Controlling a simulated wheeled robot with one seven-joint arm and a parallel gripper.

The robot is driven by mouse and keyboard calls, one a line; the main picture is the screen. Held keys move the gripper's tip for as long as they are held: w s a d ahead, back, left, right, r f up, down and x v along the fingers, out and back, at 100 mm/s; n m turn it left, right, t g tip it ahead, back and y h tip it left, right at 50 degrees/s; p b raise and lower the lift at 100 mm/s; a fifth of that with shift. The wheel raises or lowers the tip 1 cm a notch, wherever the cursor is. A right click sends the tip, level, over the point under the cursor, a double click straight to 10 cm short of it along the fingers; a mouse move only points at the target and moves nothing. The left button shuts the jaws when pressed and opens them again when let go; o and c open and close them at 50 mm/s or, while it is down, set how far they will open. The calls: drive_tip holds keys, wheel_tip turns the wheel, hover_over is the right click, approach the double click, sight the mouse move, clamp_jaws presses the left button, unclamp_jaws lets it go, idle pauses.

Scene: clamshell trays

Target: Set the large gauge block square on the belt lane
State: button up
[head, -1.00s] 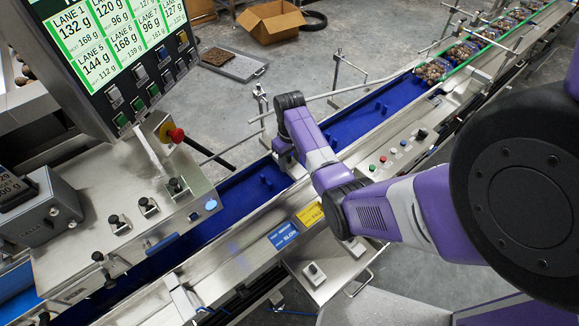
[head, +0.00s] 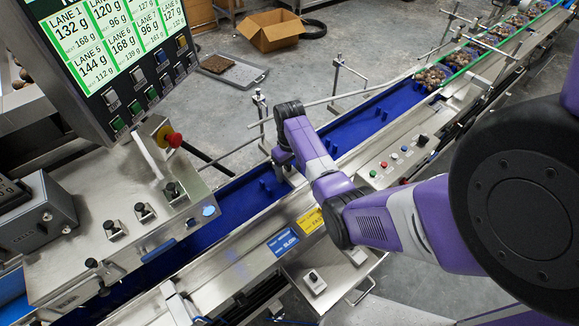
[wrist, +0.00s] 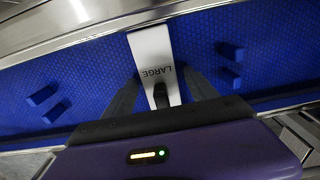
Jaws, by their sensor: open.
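The large gauge block (wrist: 151,48) is a pale bar marked LARGE in the wrist view. It lies across the blue belt lane (wrist: 85,65), with its far end by the metal side rail. My gripper (wrist: 161,76) is open, with one dark finger on each side of the block. A gap shows between the block and each finger at the tips. A black knob shows on the near part of the block. In the head view, my gripper (head: 284,158) is low over the belt, and my arm hides most of the block.
Blue cleats (wrist: 230,51) stand on the belt on both sides of the block. Metal rails edge the lane. A control panel (head: 395,158) with buttons lies to the right. Filled clamshell trays (head: 432,78) sit farther up the line. A display (head: 115,55) stands at upper left.

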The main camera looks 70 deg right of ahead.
sight(289, 165)
wheel_tip(289, 165, up, 12)
drive_tip(key=shift+r+b, duration=0.15)
drive_tip(key=shift+b, duration=0.4)
idle(0.4)
